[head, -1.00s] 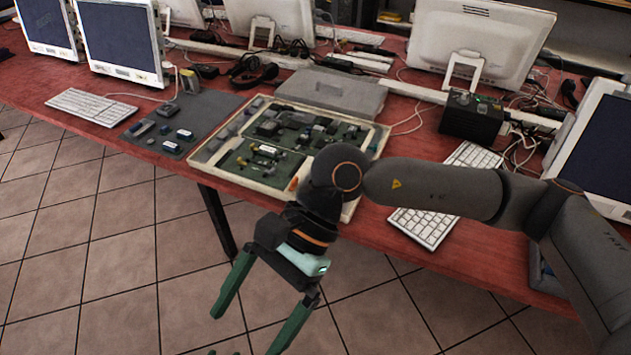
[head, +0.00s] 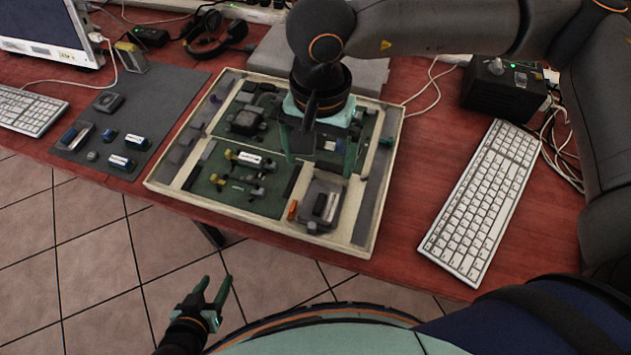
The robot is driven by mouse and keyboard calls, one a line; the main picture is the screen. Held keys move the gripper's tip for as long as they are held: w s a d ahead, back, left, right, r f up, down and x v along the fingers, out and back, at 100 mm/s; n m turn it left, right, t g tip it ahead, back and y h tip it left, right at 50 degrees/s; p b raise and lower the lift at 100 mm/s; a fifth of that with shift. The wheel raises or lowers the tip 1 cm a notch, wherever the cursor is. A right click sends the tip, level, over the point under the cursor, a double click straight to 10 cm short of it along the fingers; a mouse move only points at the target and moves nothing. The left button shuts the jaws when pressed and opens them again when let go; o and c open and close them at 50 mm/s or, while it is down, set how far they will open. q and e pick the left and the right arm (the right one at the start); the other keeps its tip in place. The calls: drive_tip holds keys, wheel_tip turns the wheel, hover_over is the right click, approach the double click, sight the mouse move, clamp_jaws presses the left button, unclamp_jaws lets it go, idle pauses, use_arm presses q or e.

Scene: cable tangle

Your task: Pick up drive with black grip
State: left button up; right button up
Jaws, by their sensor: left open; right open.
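The shallow cream tray (head: 374,232) on the red table holds several electronic parts on green boards. In its front right compartment lies a grey box-shaped part with a dark raised piece on top (head: 322,207); it may be the drive with black grip, but I cannot tell for sure. My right gripper (head: 320,163) is open, pointing down over the tray's right middle, behind that part. Its wrist and fingers hide some boards beneath. My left gripper (head: 215,284) is open and empty, low in front of the table edge, away from the tray.
A grey mat (head: 150,100) left of the tray holds several small parts. A white keyboard (head: 481,203) lies to the right. A black box (head: 504,90) with cables stands behind it. A grey case (head: 370,78) lies behind the tray. Red table is bare between tray and keyboard.

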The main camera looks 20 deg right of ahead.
hover_over(322, 198)
drive_tip(key=f, duration=0.5)
drive_tip(key=shift+s+a+f, duration=0.1)
drive_tip(key=shift+a+f, duration=0.2)
drive_tip(key=shift+f, duration=0.05)
drive_tip(key=shift+d+f, duration=0.15)
drive_tip(key=shift+f, duration=1.45)
drive_tip(key=shift+d+f, duration=0.1)
drive_tip(key=shift+f, duration=1.45)
use_arm(q)
drive_tip(key=shift+s+a, duration=0.15)
drive_tip(key=shift+s, duration=0.15)
use_arm(e)
drive_tip(key=c, duration=1.3)
drive_tip(key=shift+r, duration=0.1)
